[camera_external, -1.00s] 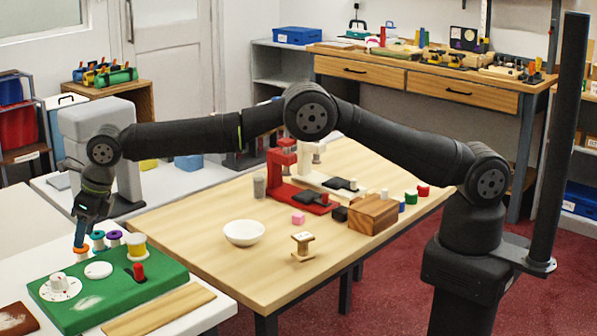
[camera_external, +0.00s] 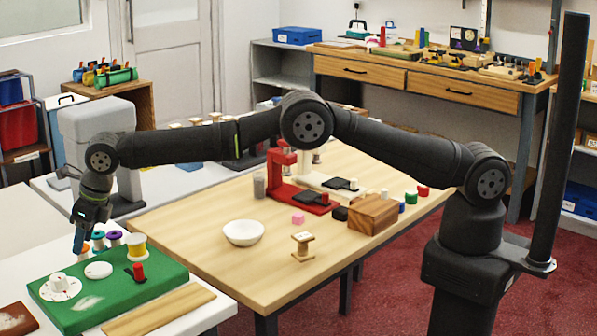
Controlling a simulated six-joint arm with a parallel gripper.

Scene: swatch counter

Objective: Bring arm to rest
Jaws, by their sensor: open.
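My gripper (camera_external: 79,248) hangs at the far left, pointing down just behind the green board (camera_external: 152,289). Its fingers are small in view, and the sensor-side detail is hard to see, but the jaws are open. An orange piece (camera_external: 84,252) shows right by the fingertips; I cannot tell whether they touch it. My arm stretches from its base at the right, over the wooden table (camera_external: 235,278), to the left.
A white bowl (camera_external: 243,233), a wooden spool (camera_external: 302,246), a red press (camera_external: 281,168) and a wooden block (camera_external: 373,214) stand on the table.

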